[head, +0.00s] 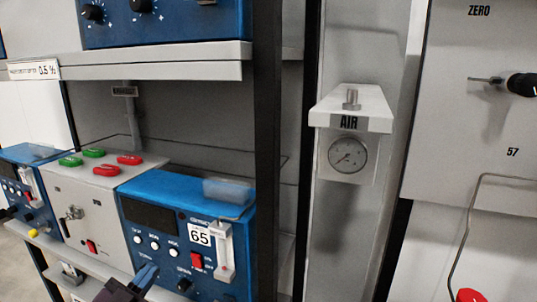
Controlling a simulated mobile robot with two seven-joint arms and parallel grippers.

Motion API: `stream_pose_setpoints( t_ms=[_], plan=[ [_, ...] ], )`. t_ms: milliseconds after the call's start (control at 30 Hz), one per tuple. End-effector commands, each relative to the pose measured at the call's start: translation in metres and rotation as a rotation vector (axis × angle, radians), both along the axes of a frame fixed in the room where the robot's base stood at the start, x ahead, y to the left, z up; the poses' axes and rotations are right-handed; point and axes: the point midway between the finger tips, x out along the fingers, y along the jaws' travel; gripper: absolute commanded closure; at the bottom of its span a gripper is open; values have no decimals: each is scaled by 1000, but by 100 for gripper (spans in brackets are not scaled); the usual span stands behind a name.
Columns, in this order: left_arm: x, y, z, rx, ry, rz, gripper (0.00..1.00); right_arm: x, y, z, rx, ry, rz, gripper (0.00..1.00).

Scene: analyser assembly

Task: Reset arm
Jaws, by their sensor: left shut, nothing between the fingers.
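My left gripper (146,276) comes in at the bottom edge of the head view, left of centre, and only its end shows. Its fingers are shut with nothing held. It is in front of the lower front of the blue analyser box (158,189) marked 65; I cannot tell whether it touches it. That box has white knobs, a red switch (197,261) and a clear flow tube (224,250). My right gripper is not in view.
A grey box (78,193) with red and green pieces on top stands left of the blue box. A dark rack post (268,150) rises to the right. Beyond it is an AIR panel with a gauge (347,155). A shelf (150,66) runs above.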

Motion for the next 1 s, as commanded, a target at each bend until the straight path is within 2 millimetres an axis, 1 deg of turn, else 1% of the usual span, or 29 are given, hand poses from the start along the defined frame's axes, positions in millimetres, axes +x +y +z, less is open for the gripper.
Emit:
stream_pose_setpoints(
  t_ms=[33,67,100,167,200,267,300,367,400,500,600,700,800,1000],
  plan=[
    [-11,8,-28,-28,76,58,100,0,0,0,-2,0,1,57],
    [-18,13,-43,-40,118,91,100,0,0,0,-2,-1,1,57],
    [-27,18,-63,-53,176,134,100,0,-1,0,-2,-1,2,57],
    [-43,26,-93,-69,266,196,100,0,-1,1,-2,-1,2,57],
    [-55,30,-113,-78,329,235,100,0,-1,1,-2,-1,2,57],
    [-75,36,-143,-88,427,288,100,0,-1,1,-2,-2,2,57],
    [-90,39,-162,-93,494,321,100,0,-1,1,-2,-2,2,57],
    [-114,42,-189,-99,595,365,100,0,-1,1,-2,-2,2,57],
    [-130,43,-206,-101,659,389,100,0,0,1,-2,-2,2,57],
    [-168,43,-240,-104,800,432,100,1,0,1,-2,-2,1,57],
    [-198,41,-262,-105,906,454,100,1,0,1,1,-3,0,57],
    [-217,39,-275,-104,971,463,100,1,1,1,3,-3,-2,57],
    [-225,38,-280,-104,1001,466,100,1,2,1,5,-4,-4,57],
    [-225,38,-280,-104,1001,466,100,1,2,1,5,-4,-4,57]
  ],
)
